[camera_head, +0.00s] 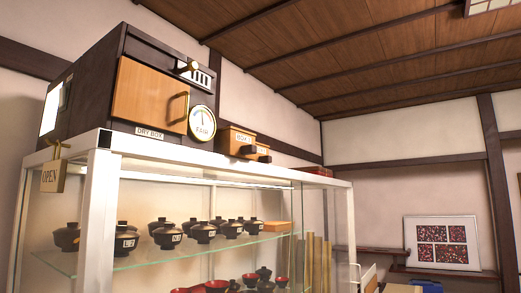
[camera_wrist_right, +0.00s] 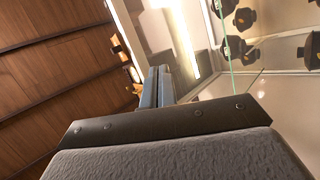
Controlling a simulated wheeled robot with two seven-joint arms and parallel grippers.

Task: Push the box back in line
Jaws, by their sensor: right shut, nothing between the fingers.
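In the head view, a small orange-brown wooden box (camera_head: 236,136) with a "BOX" label sits on top of the white glass cabinet, right of the dial. A second similar box (camera_head: 263,149) shows partly behind it, lower in the picture. Dark blocks at their fronts hide part of them. Which box is out of line I cannot tell. In the right wrist view, my right gripper (camera_wrist_right: 158,86) is shut and empty, its fingers pointing along the cabinet's white top frame (camera_wrist_right: 178,38). Small orange-brown shapes show left of the fingers, too partial to identify. My left gripper is not in view.
A large dark "DRY BOX" (camera_head: 90,95) with an orange door and round dial (camera_head: 202,122) fills the cabinet top's left part. A flat red item (camera_head: 318,171) lies farther right. Glass shelves below hold several black lidded bowls (camera_head: 166,236).

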